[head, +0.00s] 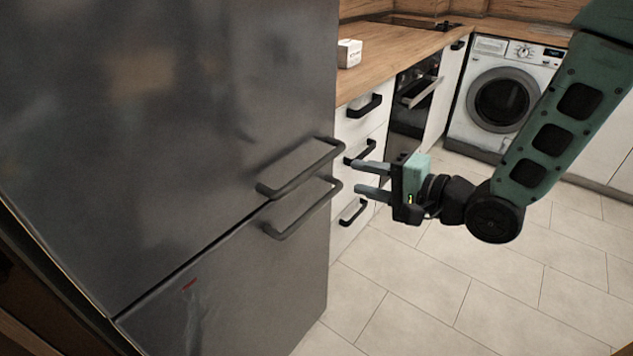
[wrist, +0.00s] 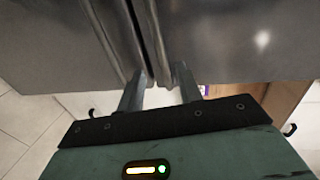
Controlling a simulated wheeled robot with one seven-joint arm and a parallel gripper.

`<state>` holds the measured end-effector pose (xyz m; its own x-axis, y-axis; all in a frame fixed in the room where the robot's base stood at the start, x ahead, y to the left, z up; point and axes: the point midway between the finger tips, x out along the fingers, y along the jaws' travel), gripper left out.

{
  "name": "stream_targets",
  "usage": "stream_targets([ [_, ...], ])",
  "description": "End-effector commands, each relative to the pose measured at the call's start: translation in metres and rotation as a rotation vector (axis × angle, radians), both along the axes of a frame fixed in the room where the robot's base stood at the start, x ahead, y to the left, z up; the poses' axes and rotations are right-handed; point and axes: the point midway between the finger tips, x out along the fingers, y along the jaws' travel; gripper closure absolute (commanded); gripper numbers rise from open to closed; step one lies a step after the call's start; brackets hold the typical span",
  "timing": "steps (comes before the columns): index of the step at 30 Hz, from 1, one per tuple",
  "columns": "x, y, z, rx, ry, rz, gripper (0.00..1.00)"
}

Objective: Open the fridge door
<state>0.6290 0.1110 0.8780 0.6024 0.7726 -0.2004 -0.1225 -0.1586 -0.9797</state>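The fridge is dark grey metal with an upper door (head: 150,110) and a lower door (head: 240,280), and fills the left of the head view. Both doors look shut. The upper door's bar handle (head: 300,166) sits just above the lower door's bar handle (head: 304,208), near their seam. My gripper (head: 357,177) is open and empty, just right of the handles' right ends. In the wrist view my gripper (wrist: 160,72) has its fingers apart, pointing at the fridge front (wrist: 220,40), with dark handle bars (wrist: 152,35) ahead. I cannot tell whether a finger touches a handle.
White drawers (head: 358,130) with black handles stand behind my gripper, under a wooden counter (head: 385,55) bearing a small white box (head: 349,53). An oven (head: 410,105) and a washing machine (head: 503,95) stand farther back. The tiled floor (head: 470,280) at right is clear.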

Motion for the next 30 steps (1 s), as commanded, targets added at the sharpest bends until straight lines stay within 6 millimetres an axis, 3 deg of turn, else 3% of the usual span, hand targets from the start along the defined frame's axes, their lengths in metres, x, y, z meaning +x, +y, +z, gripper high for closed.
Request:
stream_targets([
  [9, 0.040, 0.053, -0.014, 0.001, 0.000, 0.003, 0.65],
  [15, 0.059, 0.077, -0.020, 0.000, -0.001, 0.002, 0.65],
  [21, 0.069, 0.088, -0.023, -0.001, 0.001, 0.000, 0.65],
  [30, 0.070, 0.090, -0.023, -0.001, 0.001, 0.000, 0.65],
])
